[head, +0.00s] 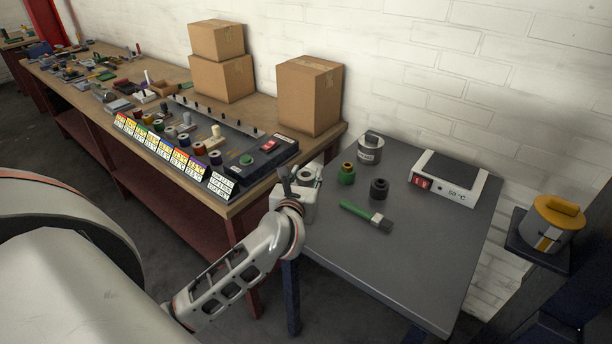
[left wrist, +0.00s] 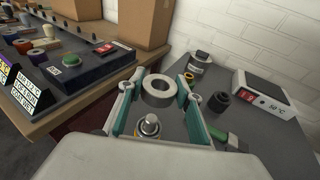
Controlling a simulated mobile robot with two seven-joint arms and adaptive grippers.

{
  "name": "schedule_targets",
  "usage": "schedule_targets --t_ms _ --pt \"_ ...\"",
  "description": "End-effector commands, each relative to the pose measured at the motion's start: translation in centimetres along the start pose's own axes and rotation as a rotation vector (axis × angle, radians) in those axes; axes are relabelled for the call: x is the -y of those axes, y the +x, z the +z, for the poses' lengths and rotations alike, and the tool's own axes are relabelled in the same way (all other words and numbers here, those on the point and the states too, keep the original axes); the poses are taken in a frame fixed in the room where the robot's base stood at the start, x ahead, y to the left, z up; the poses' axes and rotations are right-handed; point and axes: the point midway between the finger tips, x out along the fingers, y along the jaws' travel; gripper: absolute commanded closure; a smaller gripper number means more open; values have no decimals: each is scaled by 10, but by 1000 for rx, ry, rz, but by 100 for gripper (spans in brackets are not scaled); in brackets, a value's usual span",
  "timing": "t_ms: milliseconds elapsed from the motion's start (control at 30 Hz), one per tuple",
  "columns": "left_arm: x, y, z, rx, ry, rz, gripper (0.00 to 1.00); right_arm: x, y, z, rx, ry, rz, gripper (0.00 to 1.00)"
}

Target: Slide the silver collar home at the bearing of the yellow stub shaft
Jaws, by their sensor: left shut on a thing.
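My left gripper (head: 302,174) is above the left edge of the grey side table. In the left wrist view its teal-lined fingers (left wrist: 160,92) are shut on a thick silver collar (left wrist: 158,102), with the hole facing up. My right gripper is not in view.
Cardboard boxes (head: 309,95) stand behind the rig. The table's front is clear.

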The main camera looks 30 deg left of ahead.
Motion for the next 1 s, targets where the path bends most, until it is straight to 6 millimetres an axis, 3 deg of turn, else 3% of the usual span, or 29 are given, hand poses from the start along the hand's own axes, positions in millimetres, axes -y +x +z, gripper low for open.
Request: schedule_targets --t_ms 167,600,1000 --pt "0 0 -5 1 -1 3 99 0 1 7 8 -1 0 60" --pt "0 8 -44 0 0 2 99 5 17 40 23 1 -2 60" --pt "0 8 -43 2 0 3 99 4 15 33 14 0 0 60"
